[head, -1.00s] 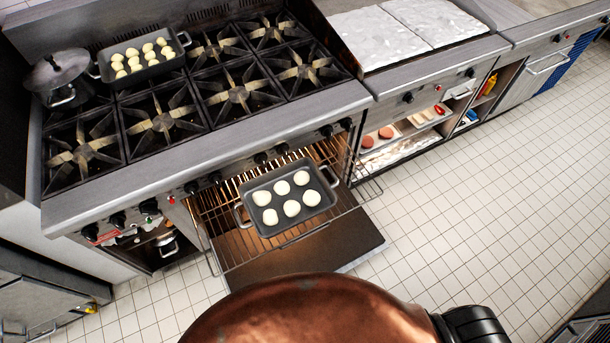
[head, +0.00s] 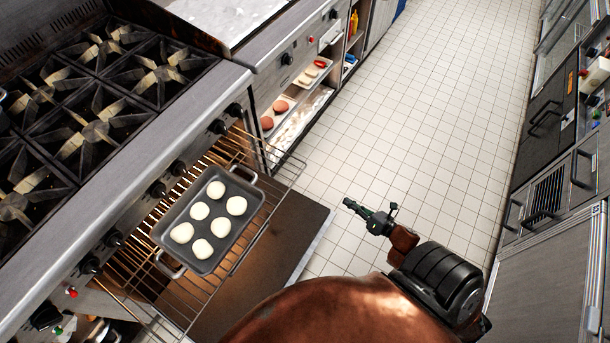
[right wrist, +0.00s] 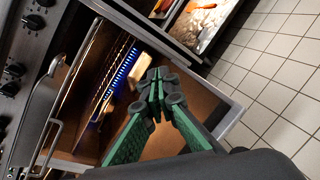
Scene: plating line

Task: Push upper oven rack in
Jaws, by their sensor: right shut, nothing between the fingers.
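The upper oven rack (head: 128,295) is a wire rack pulled out of the lit oven. A dark two-handled pan (head: 172,255) with several pale dough balls sits on it. My right gripper (head: 349,203) is to the right of the rack, apart from it, beyond the open oven door (head: 303,215). In the right wrist view its green fingers (right wrist: 157,82) are shut and empty, seen against the brown inner face of the oven door (right wrist: 195,100). My left gripper is not in view.
The stove top with burners (head: 95,130) is above the oven at left. A shelf unit with a food tray (head: 290,108) stands beside it. Open tiled floor (head: 420,120) lies to the right, with cabinets (head: 560,170) at the far right.

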